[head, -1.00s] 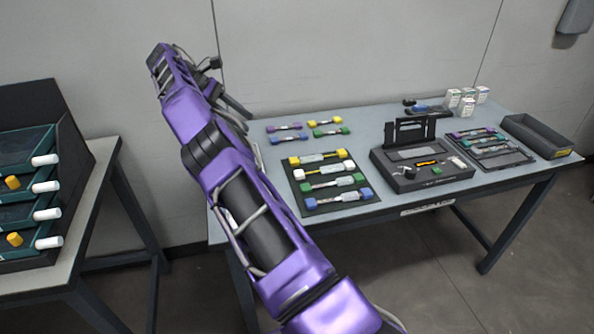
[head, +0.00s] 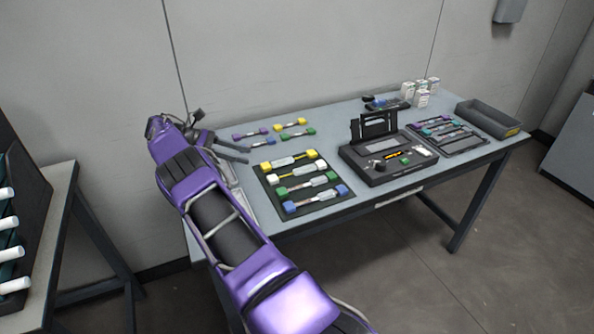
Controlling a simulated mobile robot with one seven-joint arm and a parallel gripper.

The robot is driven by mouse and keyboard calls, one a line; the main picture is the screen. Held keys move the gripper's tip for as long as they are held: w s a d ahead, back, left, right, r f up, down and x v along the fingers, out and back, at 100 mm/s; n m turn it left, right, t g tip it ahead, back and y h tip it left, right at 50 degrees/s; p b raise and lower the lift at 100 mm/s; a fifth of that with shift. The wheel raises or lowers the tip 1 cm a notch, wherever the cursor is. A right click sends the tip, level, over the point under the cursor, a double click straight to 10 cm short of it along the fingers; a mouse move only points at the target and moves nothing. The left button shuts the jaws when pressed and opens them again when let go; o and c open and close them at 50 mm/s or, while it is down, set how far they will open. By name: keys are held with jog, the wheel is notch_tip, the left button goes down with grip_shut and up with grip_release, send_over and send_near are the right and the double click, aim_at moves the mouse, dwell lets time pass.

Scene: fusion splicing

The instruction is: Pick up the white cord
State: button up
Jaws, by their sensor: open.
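A cord with a white left end block (head: 272,178) lies on the black mat (head: 262,182) on the table, second from the back between a yellow-ended cord (head: 288,161) and a green-ended cord (head: 306,185). A blue-ended cord (head: 315,199) lies in front of those. My gripper (head: 236,153) is open and empty over the left end of the table, to the left of the mat and apart from the white cord. Its two grey fingers point right.
Several small colored-end cords (head: 286,127) lie behind the mat. A black splicer (head: 380,170) with a raised lid stands to its right. Further right are another cord mat (head: 468,150), a grey bin (head: 487,115) and small white boxes (head: 422,98). A rack table stands at left.

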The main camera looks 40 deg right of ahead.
aim_at(295, 170)
jog(key=x, duration=1.5)
jog(key=shift+w+f, duration=0.1)
jog(key=shift+f, duration=0.15)
grip_shut()
